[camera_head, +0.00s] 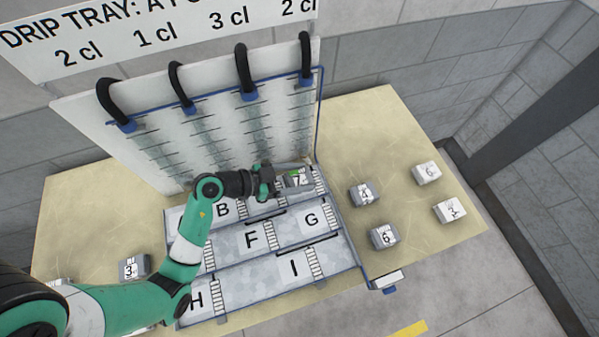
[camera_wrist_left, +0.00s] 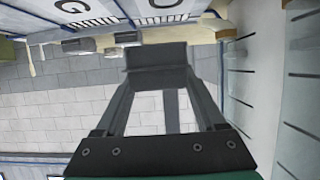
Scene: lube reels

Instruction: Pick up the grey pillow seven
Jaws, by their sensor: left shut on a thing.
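The grey pillow seven (camera_head: 299,181) is a small grey block with a 7 and a green patch on its face, over the right end of the tray's back row. My left gripper (camera_head: 272,182) is shut on it from its left side. In the left wrist view the fingers (camera_wrist_left: 160,85) close on a dark grey block (camera_wrist_left: 156,57), with its number not visible. I cannot tell if the pillow touches the tray. My right gripper is not in view.
The lettered drip tray (camera_head: 268,266) has low blue dividers, with an upright white panel (camera_head: 205,130) and black hoses behind. Grey pillows four (camera_head: 364,194) and six (camera_head: 384,236) and two paler ones (camera_head: 426,172) (camera_head: 449,211) lie right; pillow three (camera_head: 132,268) lies left.

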